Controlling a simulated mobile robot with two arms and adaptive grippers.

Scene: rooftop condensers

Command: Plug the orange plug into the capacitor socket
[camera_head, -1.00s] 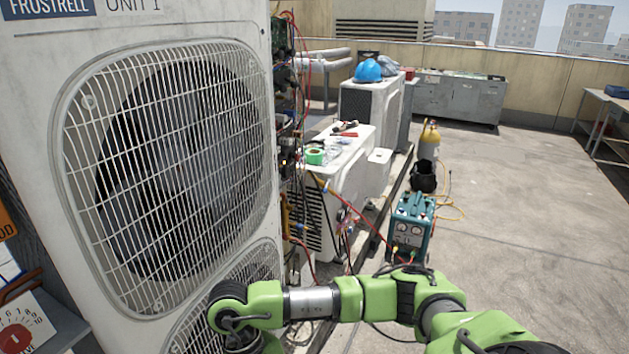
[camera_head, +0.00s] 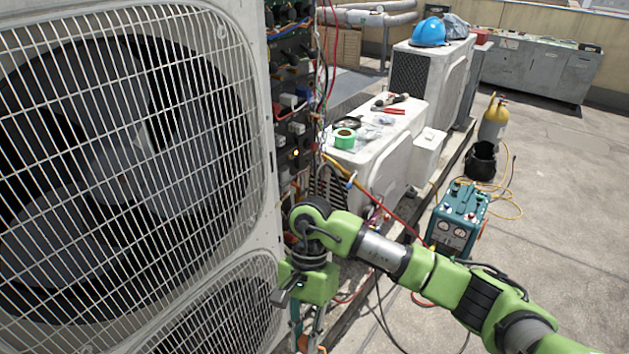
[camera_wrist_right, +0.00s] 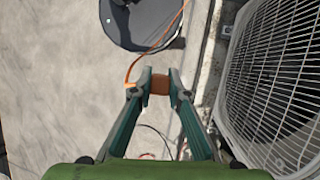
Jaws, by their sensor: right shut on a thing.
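The orange plug (camera_wrist_right: 160,84) is between the fingertips of my right gripper (camera_wrist_right: 160,86), which is shut on it. An orange cable (camera_wrist_right: 148,50) shows beside the plug in the wrist view. In the head view my right gripper (camera_head: 307,334) hangs low beside the large fan unit's right edge, fingers down, partly cut off by the frame. The capacitor socket cannot be made out; the open wiring side (camera_head: 294,125) of the large unit shows several components and wires above the gripper. My left gripper is not in view.
The large fan unit (camera_head: 262,90) fills the left. A smaller white condenser (camera_head: 385,150) with green tape (camera_head: 344,138) and tools stands behind the arm. A teal machine (camera_head: 458,220) with hoses stands at the right. Open roof floor (camera_head: 560,210) lies beyond.

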